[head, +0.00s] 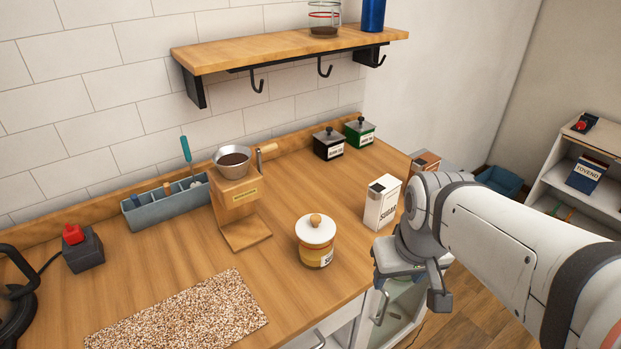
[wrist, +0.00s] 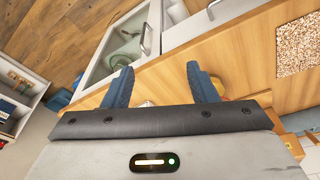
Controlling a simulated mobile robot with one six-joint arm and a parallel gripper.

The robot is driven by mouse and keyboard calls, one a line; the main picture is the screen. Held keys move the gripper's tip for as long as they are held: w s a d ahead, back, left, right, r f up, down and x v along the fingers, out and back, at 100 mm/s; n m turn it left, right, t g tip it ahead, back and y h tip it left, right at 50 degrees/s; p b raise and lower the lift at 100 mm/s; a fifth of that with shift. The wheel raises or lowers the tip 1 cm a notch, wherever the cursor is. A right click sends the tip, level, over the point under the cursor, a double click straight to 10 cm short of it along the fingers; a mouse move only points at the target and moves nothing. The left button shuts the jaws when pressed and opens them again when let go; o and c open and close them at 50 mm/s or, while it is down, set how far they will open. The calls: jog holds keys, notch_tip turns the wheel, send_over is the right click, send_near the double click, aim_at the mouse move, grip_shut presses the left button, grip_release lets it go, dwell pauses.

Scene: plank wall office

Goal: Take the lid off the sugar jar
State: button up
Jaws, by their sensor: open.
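The sugar jar (head: 316,254) stands upright on the wooden counter, near its front edge. It is a yellow-brown jar with a partly visible label. Its white lid (head: 315,231) with a round wooden knob sits on top. My gripper (head: 412,291) is to the right of the jar, off the counter's front edge and apart from it. In the wrist view my gripper (wrist: 160,88) shows two blue fingers spread wide with nothing between them. The jar is mostly hidden there behind the gripper.
A white sugar carton (head: 382,203) stands right of the jar, close to my arm. A wooden coffee stand (head: 237,200) and a speckled mat (head: 180,318) are to the left. Dark and green canisters (head: 359,132) stand at the back. A shelf (head: 290,50) with hooks hangs above.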

aim_at(316, 218)
jog(key=o, duration=0.6)
jog(key=w+a+r+n+g+p, duration=0.1)
jog(key=w+a+r+n+p, duration=0.3)
jog(key=w+n, duration=0.5)
jog(key=shift+w+a+r+n, duration=0.25)
jog(key=shift+w+a+n, duration=0.15)
jog(key=shift+n, duration=0.4)
jog(key=o, duration=0.4)
jog(key=w+a+n+p, duration=0.1)
jog(key=w+a+n, duration=0.1)
jog(key=n, duration=0.2)
jog(key=w+a+n+g+p, duration=0.1)
jog(key=w+a+n, duration=0.2)
jog(key=w+a+n+p, duration=0.2)
jog(key=w+a+n, duration=0.1)
jog(key=n, duration=0.1)
jog(key=shift+w+f+n+g, duration=0.2)
jog(key=shift+f+n+g, duration=0.05)
jog(key=shift+n+g, duration=0.05)
jog(key=shift+w+a+f+n, duration=0.3)
jog(key=shift+a+f+n, duration=0.1)
jog(key=shift+a+n, duration=0.15)
jog(key=shift+s+d+f+p, duration=0.15)
jog(key=shift+f+p, duration=0.4)
jog(key=shift+f, duration=1.35)
jog(key=shift+s+d+f+p, duration=0.15)
jog(key=shift+f+p, duration=0.35)
jog(key=shift+f, duration=1.35)
